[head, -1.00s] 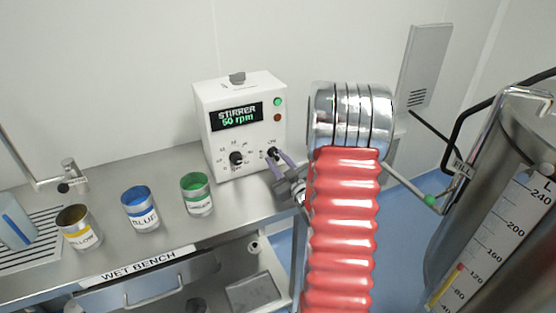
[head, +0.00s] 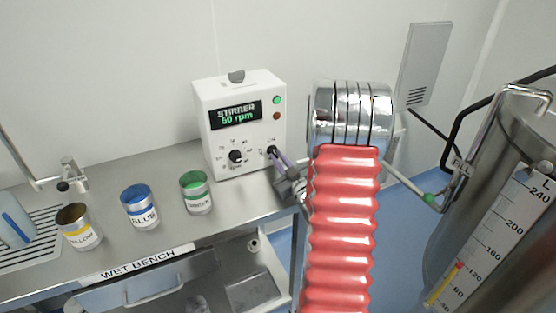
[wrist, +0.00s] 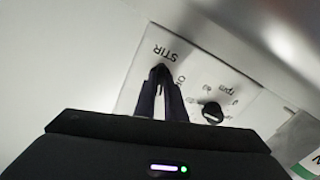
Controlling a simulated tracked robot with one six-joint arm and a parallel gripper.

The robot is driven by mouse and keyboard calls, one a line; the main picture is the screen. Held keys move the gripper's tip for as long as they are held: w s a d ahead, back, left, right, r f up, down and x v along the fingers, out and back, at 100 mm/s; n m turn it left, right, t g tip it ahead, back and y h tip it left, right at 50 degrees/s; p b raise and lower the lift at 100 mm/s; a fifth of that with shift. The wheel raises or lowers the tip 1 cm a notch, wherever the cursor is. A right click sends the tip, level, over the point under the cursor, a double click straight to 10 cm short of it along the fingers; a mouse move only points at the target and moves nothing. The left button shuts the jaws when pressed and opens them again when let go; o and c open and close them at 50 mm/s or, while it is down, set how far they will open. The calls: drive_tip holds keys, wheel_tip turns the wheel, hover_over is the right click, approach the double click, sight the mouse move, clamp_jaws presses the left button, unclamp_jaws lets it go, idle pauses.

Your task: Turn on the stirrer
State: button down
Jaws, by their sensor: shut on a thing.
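The stirrer (head: 218,95) is a white box on the bench with a display reading "STIRRER 60 rpm". Its green lamp (head: 277,100) is bright and the lamp below it is dull red-brown. A black rpm knob (head: 236,157) sits on its front; it also shows in the wrist view (wrist: 212,112). My gripper (head: 273,152) is at the small STIR switch at the front's lower right. In the wrist view its dark fingers (wrist: 161,74) are close together at the switch below the word STIR. The switch is mostly hidden between the fingertips.
Yellow (head: 80,236), blue (head: 140,213) and green (head: 196,196) labelled cans stand left of the stirrer on the wet bench (head: 110,180). A tap (head: 68,172) is at the far left. A steel tank (head: 500,190) with a level scale stands at right.

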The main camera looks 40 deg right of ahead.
drive_tip(key=shift+a+m, duration=0.1)
drive_tip(key=shift+m, duration=1.8)
drive_tip(key=c, duration=1.8)
unclamp_jaws()
drive_tip(key=shift+s, duration=0.1)
drive_tip(key=v, duration=1.3)
drive_tip(key=shift+s, duration=0.3)
drive_tip(key=shift+w+a, duration=0.1)
